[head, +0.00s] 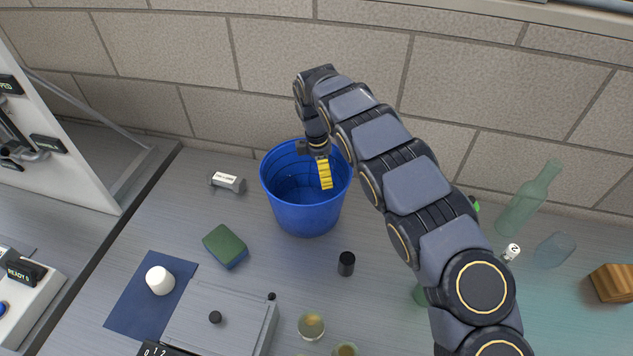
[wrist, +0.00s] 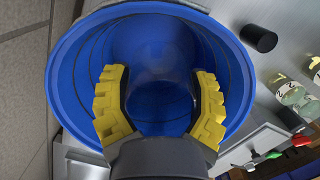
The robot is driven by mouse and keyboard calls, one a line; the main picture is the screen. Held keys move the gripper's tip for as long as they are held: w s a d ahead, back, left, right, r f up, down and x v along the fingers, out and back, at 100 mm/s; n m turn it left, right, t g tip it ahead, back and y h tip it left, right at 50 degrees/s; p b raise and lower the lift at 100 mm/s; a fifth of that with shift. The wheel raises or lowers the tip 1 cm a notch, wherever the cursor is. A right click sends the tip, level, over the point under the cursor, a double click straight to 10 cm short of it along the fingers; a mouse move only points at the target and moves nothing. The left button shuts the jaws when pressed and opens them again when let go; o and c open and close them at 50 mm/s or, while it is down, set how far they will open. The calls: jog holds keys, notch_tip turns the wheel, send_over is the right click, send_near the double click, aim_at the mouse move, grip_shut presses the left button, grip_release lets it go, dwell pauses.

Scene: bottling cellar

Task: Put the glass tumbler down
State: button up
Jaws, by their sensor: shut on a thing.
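My gripper (head: 324,174) hangs over the open blue bucket (head: 304,218) near the wall, its yellow fingers at the bucket's mouth. In the wrist view my gripper (wrist: 160,108) has its two yellow fingers apart, with a faint, see-through glass tumbler (wrist: 160,84) held between them. The blue of the bucket (wrist: 68,88) shows through the glass, so its outline is hard to make out. In the head view the tumbler cannot be made out between the fingers. The bucket's inside looks empty around the fingers.
A black cylinder (head: 346,264) stands in front of the bucket. A green-topped sponge (head: 225,246) lies left, near a white cup (head: 160,281) on a blue mat (head: 125,310). A grey box (head: 215,335) is in front. Bottles, including a green one (head: 525,205), are at right.

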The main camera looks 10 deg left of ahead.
aim_at(323, 194)
notch_tip(323, 194, down, 8)
jog(key=shift+r, duration=0.1)
jog(key=shift+f, duration=0.2)
jog(key=o, duration=0.9)
jog(key=r, duration=0.4)
jog(key=a+r, duration=0.1)
jog(key=r, duration=0.7)
jog(key=shift+s+a+r, duration=0.15)
jog(key=shift+s+a, duration=0.15)
